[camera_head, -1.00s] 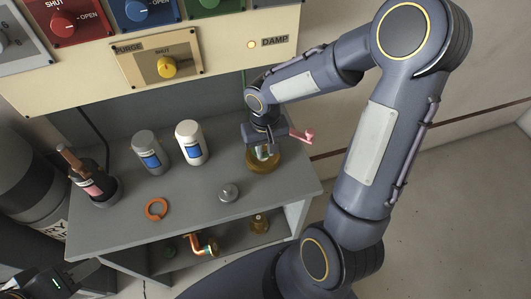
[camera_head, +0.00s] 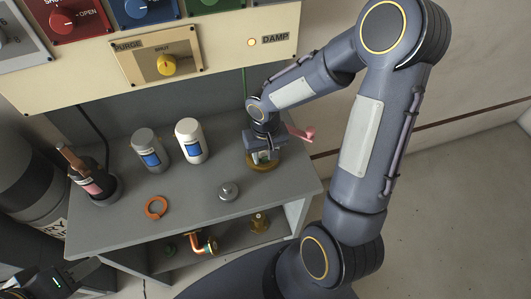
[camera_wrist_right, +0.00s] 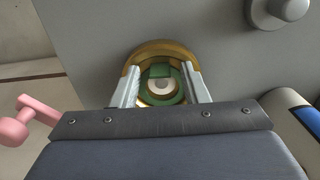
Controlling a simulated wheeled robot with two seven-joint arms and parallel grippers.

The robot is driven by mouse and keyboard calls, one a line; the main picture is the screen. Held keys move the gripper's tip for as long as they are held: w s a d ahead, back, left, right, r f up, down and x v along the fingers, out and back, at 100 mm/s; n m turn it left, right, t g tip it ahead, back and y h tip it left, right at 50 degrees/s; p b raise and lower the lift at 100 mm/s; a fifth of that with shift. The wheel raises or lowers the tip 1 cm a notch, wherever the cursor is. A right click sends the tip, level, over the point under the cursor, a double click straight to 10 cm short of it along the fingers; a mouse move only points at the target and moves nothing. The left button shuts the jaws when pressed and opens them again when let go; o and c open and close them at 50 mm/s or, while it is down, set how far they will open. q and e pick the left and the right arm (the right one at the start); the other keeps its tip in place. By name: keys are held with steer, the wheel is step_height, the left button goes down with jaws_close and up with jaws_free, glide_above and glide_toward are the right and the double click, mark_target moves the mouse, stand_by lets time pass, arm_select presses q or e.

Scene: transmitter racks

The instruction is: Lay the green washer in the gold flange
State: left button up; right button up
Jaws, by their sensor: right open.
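The gold flange (camera_wrist_right: 148,47) is on the right part of the grey bench top, partly hidden by my right gripper in the head view (camera_head: 264,166). The green washer (camera_wrist_right: 160,71) shows inside the flange's ring in the right wrist view, around a pale centre. Whether it lies fully flat is hard to tell. My right gripper (camera_wrist_right: 162,72) is open, pointing down over the flange, with one finger on each side of the washer. My left gripper (camera_head: 82,268) is at the lower left of the head view, away from the flange; its jaw opening is unclear.
A grey knobbed disc (camera_head: 229,191), an orange ring (camera_head: 156,207), white bottle (camera_head: 191,141), grey bottle (camera_head: 151,150) and dark bottle (camera_head: 93,182) stand on the bench. A pink part (camera_head: 301,133) is beside my right gripper. Copper pipe (camera_head: 205,243) lies on the lower shelf.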

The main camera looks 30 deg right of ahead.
step_height(320, 180, up, 11)
steer(key=s+a+r+t+y, duration=0.2)
steer(key=s+r, duration=0.1)
steer(key=s, duration=0.4)
steer(key=s+a+r+n+t+y, duration=0.1)
steer(key=s+r+t, duration=0.2)
steer(key=s, duration=0.5)
steer(key=shift+a+r+t+y, duration=0.25)
steer(key=shift+a+t+y, duration=0.05)
steer(key=shift+a+y, duration=0.1)
